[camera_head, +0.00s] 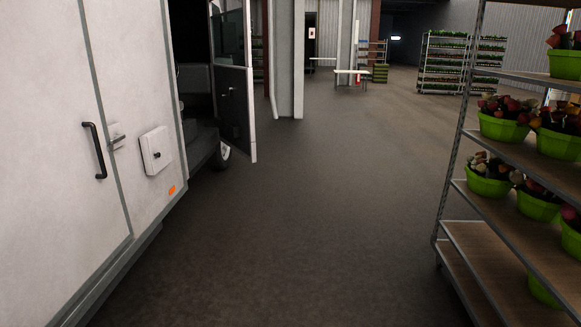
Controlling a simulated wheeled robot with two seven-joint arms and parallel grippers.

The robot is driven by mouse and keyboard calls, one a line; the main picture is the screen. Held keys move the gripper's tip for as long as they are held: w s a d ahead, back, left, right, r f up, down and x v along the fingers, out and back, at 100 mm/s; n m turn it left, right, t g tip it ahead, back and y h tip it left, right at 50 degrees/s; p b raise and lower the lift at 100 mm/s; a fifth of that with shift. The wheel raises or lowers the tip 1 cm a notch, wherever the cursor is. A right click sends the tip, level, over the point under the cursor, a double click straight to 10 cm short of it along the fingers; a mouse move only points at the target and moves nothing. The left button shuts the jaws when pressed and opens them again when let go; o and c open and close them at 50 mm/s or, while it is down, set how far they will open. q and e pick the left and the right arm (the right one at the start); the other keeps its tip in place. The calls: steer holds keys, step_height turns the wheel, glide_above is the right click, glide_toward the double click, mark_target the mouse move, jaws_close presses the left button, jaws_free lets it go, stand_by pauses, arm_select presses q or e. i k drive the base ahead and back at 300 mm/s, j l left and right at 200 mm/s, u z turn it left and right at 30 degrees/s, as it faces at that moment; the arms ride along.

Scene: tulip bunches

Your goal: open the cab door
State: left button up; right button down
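The cab door (235,105) stands swung outward at the front of a white truck (50,130), with its dark inner side facing me and its edge toward the aisle. The cab's dark interior shows to the left of the door. A front wheel (222,155) shows partly below it. On the truck's near side are a closed side panel with a black handle (95,150), a latch (117,136) and a small white hatch (155,150). Neither of my grippers is in view.
A shelf rack (470,170) with green pots of tulips stands close on the right. A white pillar (288,60) rises beyond the door. Farther back are a bench (351,73) and plant racks (442,62). The floor (300,220) between truck and rack is clear.

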mark_target(234, 114)
steer(key=i, duration=1.35)
steer(key=i+l, duration=0.15)
steer(key=i, duration=1.2)
steer(key=i+j+u, duration=0.25)
steer(key=i, duration=0.45)
steer(key=i+u, duration=0.25)
steer(key=i, duration=0.45)
steer(key=i+u, duration=0.25)
steer(key=i, duration=0.45)
steer(key=i+l+u, duration=0.25)
steer(key=i, duration=0.45)
